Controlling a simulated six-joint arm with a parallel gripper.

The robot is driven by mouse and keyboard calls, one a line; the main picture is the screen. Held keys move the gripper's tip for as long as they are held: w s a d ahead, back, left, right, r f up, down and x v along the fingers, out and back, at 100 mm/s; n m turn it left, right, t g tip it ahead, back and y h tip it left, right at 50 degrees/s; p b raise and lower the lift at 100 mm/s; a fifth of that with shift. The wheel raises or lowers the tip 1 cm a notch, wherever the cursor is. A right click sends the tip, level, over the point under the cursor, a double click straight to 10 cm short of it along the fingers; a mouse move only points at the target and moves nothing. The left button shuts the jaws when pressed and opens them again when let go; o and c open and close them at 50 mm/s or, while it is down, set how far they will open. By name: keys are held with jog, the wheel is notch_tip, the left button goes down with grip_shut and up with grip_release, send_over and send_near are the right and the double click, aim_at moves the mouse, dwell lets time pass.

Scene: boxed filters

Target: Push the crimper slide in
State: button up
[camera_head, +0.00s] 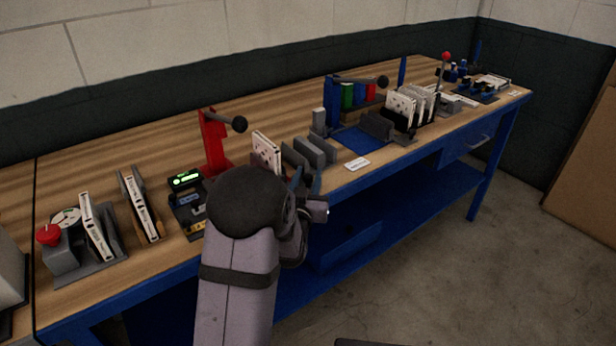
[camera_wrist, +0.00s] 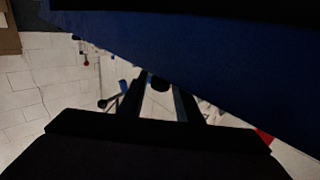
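Two lever presses stand on the bench, and I cannot tell for certain which is the crimper. A red press (camera_head: 213,143) with a black-knobbed lever stands left of centre. A blue press (camera_head: 331,102) with a similar lever stands farther right, with a blue plate (camera_head: 360,139) before it. No slide can be made out clearly; my arm hides part of the area by the red press. My gripper (camera_head: 307,181) is at the bench's front edge, by grey upright blocks (camera_head: 315,150). In the wrist view its dark fingers (camera_wrist: 160,103) stand apart, with nothing visibly held.
A small green-lit display (camera_head: 185,181) sits left of the red press. White cards (camera_head: 401,108) stand in a rack at right. A white label (camera_head: 357,164) lies near the front edge. A blue surface (camera_wrist: 210,55) fills much of the wrist view.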

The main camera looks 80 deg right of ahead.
grip_shut()
jog(key=shift+w+a+b, duration=1.3)
jog(key=shift+w+a, duration=2.3)
jog(key=shift+w, duration=0.05)
jog(key=shift+o, duration=0.8)
grip_release()
jog(key=shift+o, duration=1.1)
jog(key=shift+w+a, duration=0.1)
jog(key=shift+a, duration=0.05)
